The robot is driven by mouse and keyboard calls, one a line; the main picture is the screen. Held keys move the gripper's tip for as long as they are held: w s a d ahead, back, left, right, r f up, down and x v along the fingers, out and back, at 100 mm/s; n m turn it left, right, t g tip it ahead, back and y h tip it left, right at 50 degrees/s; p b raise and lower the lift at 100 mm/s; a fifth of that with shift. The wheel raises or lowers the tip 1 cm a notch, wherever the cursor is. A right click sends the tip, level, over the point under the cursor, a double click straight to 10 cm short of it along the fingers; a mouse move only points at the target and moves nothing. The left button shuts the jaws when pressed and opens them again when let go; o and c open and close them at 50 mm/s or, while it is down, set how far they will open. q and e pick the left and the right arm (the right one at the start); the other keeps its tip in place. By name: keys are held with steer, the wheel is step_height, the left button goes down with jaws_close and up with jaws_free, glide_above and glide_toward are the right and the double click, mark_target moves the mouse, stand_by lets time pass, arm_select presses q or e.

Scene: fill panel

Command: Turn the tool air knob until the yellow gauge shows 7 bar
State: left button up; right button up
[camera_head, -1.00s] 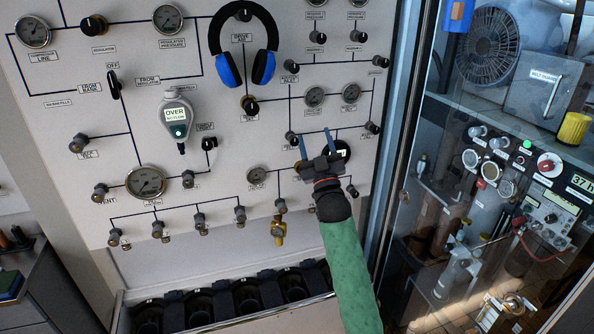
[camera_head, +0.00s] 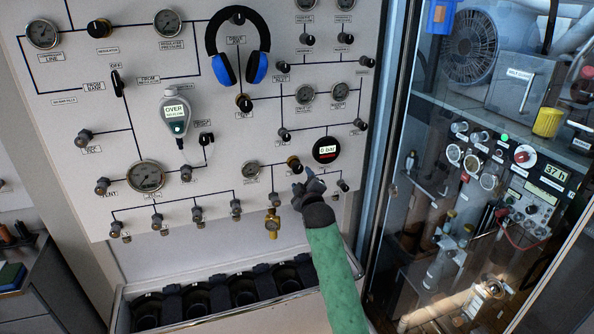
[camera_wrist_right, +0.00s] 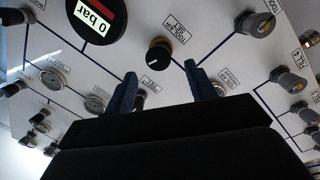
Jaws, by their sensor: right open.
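A round black gauge (camera_head: 325,150) with a pale lit display reads 0 bar, with a red band below. It also shows at the top of the right wrist view (camera_wrist_right: 95,20). Left of it in the head view is a small black knob (camera_head: 293,163) with a yellow ring. My right gripper (camera_head: 311,178) is open and empty just below the knob and gauge. Its two blue fingers (camera_wrist_right: 161,82) point at the panel. My left gripper is not in view.
The white panel (camera_head: 75,215) carries several other knobs, valves and gauges close around. Blue headphones (camera_head: 258,68) and a handheld meter reading OVER (camera_head: 176,112) hang on it. Black holders (camera_head: 245,290) line the tray below. A glass-fronted cabinet (camera_head: 400,200) stands right.

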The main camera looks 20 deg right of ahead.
mark_target(298, 170)
steer(key=w+p, duration=0.1)
steer(key=w, duration=0.1)
steer(key=w+p, duration=0.1)
steer(key=w, duration=0.1)
steer(key=w+p, duration=0.1)
steer(key=w, duration=0.1)
steer(key=shift+w+d+r+p, duration=0.2)
steer(key=shift+d+p, duration=0.05)
steer(key=shift+p, duration=0.05)
steer(key=shift+w, duration=0.35)
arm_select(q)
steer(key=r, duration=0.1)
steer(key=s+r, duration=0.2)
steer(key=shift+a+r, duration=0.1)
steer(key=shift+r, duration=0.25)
arm_select(e)
steer(key=shift+w, duration=0.1)
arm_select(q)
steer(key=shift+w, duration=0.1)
arm_select(e)
steer(key=shift+f, duration=0.1)
steer(key=c, duration=0.9)
steer(key=shift+c, duration=0.2)
